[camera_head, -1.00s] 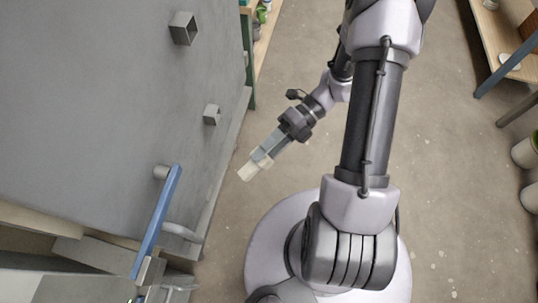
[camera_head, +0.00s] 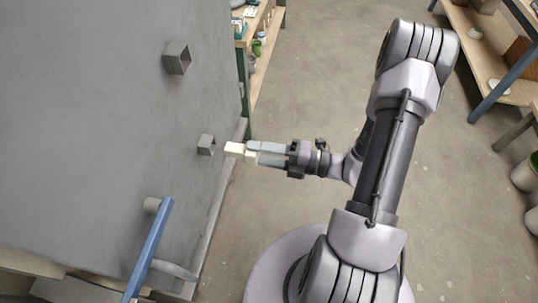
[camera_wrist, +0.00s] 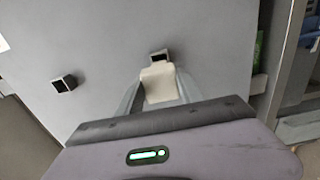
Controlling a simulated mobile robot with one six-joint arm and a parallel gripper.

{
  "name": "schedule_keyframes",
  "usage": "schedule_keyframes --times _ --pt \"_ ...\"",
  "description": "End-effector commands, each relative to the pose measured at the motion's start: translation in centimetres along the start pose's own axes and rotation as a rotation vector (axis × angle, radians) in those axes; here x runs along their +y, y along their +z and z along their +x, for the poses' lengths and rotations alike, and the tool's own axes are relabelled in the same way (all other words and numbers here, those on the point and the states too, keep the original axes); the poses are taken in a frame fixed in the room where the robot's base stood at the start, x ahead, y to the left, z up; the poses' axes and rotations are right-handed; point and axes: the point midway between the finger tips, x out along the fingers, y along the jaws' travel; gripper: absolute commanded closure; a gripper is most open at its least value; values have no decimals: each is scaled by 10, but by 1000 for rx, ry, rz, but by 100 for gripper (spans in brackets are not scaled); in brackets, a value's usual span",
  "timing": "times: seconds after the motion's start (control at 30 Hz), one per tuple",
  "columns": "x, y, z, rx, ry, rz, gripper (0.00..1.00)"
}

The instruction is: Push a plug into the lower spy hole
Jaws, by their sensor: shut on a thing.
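The lower spy hole (camera_head: 206,145) is a small square grey tube sticking out of the big grey kiln wall (camera_head: 90,120). The upper spy hole (camera_head: 178,58) is a similar square tube farther up the wall. My gripper (camera_head: 262,154) is shut on a cream plug (camera_head: 235,149), whose free end points at the lower hole with a small gap between. In the wrist view the plug (camera_wrist: 158,88) sits between the two fingers, just below one square hole (camera_wrist: 160,57) and partly covering its lower edge. Another square hole (camera_wrist: 64,84) shows to the left there.
A blue handle bar (camera_head: 151,245) stands off the kiln wall near the front. Shelves with small pots (camera_head: 258,45) stand beyond the kiln's far edge. A wooden shelf unit (camera_head: 495,55) is at the far right. The floor (camera_head: 310,90) between is clear.

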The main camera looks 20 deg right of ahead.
Motion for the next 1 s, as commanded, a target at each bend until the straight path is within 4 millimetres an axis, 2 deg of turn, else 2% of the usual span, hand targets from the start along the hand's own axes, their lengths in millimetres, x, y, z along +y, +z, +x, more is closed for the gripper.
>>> schedule_keyframes --times 0.17,1.0 --pt "-1 -1 18 4 0 -2 100" --pt "0 2 25 2 0 -1 100"
